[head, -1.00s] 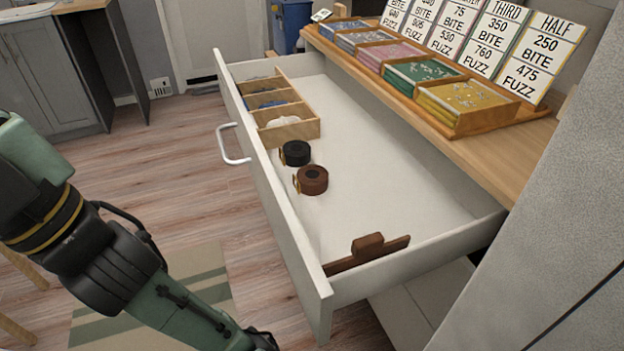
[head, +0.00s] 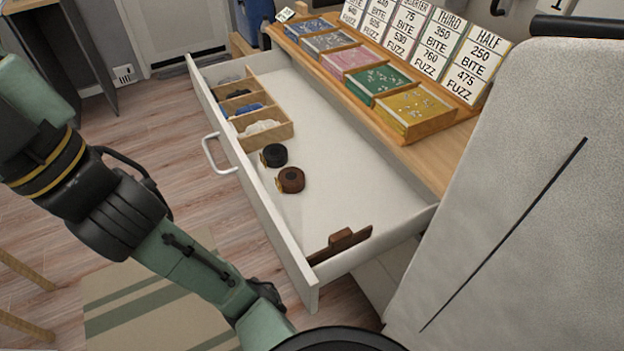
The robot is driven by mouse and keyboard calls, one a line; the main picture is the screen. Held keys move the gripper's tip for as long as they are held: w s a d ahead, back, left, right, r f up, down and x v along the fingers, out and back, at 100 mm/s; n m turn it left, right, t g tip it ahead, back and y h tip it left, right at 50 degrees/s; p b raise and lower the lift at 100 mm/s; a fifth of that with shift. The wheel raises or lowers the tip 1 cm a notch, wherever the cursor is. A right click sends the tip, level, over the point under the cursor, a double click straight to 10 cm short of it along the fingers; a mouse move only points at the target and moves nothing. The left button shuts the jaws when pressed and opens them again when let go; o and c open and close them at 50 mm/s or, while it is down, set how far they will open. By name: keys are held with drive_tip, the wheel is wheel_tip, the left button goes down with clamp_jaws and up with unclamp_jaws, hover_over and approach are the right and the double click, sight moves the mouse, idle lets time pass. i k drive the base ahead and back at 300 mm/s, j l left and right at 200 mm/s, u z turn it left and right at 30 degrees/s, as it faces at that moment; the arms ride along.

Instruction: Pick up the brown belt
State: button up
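The brown belt (head: 291,180) is rolled into a coil and lies on the floor of the open white drawer (head: 300,262), near its front wall. A black rolled belt (head: 275,155) lies just behind it, close but seemingly apart. My arm comes in from the left and runs down to the bottom of the head view, outside the drawer. My gripper itself cannot be made out, so I cannot see its fingers or whether it holds anything.
A wooden divider box (head: 268,137) with folded cloth items fills the drawer's far left end. A brown wooden piece (head: 340,245) lies at the near end. Coloured trays and signs stand on the wooden top (head: 440,155). A large grey panel (head: 520,190) stands at right.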

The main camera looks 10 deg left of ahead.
sight(291, 181)
drive_tip(key=k+j+z, duration=0.15)
drive_tip(key=z, duration=0.25)
drive_tip(key=k+j+z, duration=0.15)
drive_tip(key=j+z, duration=0.15)
drive_tip(key=z, duration=0.15)
drive_tip(key=l+u, duration=0.25)
drive_tip(key=j+z, duration=0.25)
